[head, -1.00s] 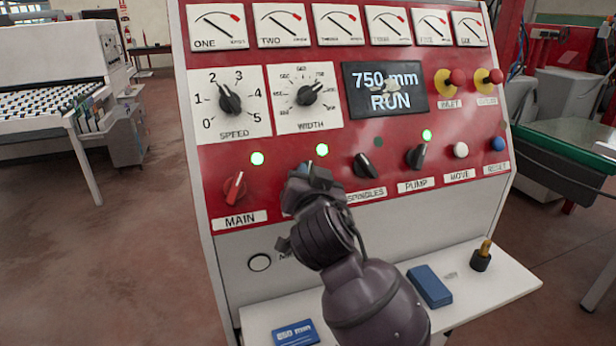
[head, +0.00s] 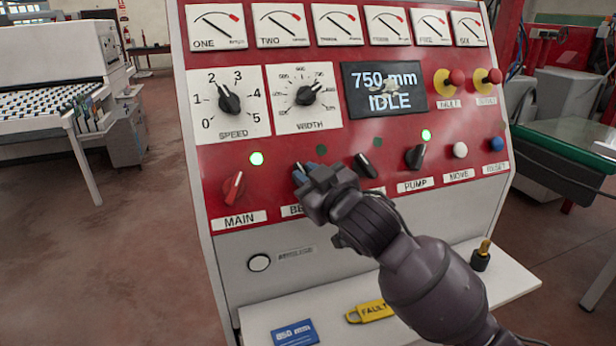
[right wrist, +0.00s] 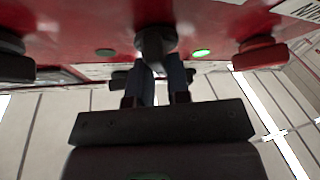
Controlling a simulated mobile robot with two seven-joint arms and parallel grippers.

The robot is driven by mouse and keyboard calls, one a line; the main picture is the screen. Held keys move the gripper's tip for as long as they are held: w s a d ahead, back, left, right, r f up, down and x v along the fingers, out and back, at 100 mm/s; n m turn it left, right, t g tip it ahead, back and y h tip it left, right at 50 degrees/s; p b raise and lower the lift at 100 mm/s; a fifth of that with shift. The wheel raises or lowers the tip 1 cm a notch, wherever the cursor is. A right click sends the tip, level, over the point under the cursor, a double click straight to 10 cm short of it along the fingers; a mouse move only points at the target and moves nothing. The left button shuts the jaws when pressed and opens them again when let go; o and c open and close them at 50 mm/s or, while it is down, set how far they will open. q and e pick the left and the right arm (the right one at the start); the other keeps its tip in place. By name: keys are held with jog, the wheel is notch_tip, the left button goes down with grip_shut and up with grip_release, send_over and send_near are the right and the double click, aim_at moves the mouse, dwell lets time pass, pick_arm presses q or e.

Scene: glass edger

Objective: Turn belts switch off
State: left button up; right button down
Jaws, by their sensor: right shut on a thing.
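The belts switch (right wrist: 155,42) is a dark knob on the red panel, between the red main switch (head: 234,187) and the spindles switch (head: 366,165). My right gripper (head: 302,176) is shut on it; its two blue fingers (right wrist: 158,82) clasp the knob from both sides in the right wrist view. In the head view the gripper hides most of the knob and part of its label. The belts lamp (head: 322,149) is dark. The display (head: 385,90) reads 750 mm IDLE. My left gripper is not in view.
The main lamp (head: 256,158) and pump lamp (head: 426,135) are green. The pump switch (head: 415,157) stands to the right. Below, the white shelf (head: 515,275) holds a blue 850 mm block (head: 295,332), a yellow FAULT tag (head: 370,311) and a brass-topped black part (head: 481,257).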

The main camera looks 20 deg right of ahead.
jog(key=shift+n+y, duration=0.4)
jog(key=shift+n, duration=0.5)
jog(key=c, duration=1.1)
grip_release()
pick_arm(q)
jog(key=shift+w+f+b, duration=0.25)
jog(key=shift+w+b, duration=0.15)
jog(key=shift+b, duration=0.45)
pick_arm(e)
jog(key=v, duration=1.1)
jog(key=shift+r, duration=0.25)
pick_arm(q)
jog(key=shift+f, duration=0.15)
pick_arm(e)
jog(key=shift+w, duration=0.1)
